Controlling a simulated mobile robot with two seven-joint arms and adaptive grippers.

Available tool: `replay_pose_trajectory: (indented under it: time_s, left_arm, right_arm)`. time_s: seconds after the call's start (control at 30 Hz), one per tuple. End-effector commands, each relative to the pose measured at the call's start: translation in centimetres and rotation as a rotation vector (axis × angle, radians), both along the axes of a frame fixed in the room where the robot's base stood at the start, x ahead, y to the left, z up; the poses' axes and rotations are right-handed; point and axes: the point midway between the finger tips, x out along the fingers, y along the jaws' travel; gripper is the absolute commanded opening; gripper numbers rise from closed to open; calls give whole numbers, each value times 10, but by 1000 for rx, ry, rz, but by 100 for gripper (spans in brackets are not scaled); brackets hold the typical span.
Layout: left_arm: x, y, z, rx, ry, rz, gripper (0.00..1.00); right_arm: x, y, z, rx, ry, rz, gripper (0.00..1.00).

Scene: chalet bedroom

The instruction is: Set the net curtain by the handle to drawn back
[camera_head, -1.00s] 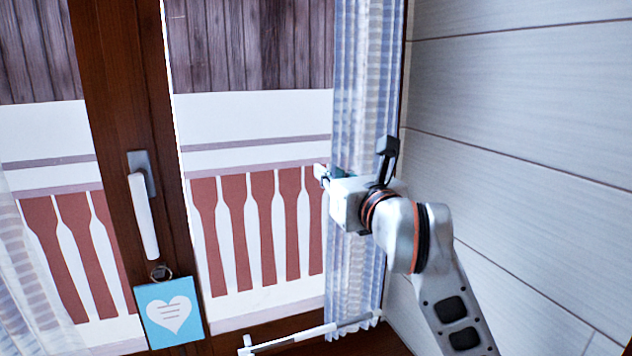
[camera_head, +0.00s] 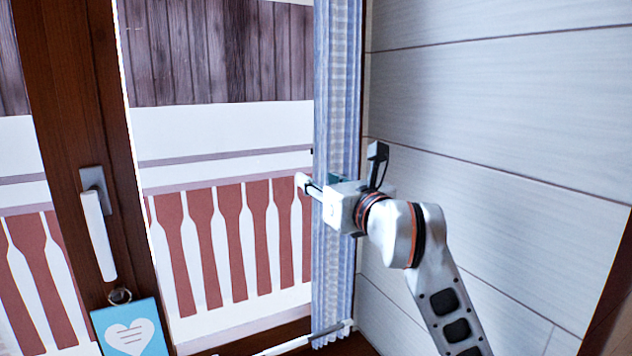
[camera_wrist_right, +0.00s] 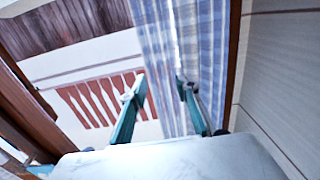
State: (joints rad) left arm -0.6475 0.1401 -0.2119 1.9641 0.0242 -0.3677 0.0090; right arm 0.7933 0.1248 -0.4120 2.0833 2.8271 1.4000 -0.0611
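The net curtain (camera_head: 337,80), blue and white striped, hangs gathered in a narrow bunch at the right side of the window. It also shows in the right wrist view (camera_wrist_right: 207,45). My right gripper (camera_head: 312,188) is at about mid-height of the curtain, with a fingertip at its left edge. In the right wrist view the two fingers (camera_wrist_right: 157,90) stand apart, and curtain cloth shows between and beyond them. I cannot make out a curtain handle. My left gripper is out of view.
The brown window frame (camera_head: 75,100) carries a white window handle (camera_head: 98,225) and a blue heart card (camera_head: 130,333). A pale plank wall (camera_head: 500,110) is close on the right. A white rod (camera_head: 310,341) lies low near the curtain's foot.

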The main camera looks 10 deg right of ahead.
Motion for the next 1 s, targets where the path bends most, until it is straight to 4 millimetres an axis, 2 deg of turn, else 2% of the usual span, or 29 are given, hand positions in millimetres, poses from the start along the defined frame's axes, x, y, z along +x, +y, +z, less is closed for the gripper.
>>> replay_pose_trajectory:
  time_s: [0.2,0.33,0.73,1.0]
  left_arm:
    - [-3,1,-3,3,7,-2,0]
    - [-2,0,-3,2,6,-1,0]
    - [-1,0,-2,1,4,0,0]
    - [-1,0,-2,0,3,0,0]
  right_arm:
    - [-1,2,0,1,1,3,31]
    - [-1,2,9,0,-1,3,31]
    - [-1,1,79,1,-3,2,31]
    - [0,1,99,0,0,2,31]
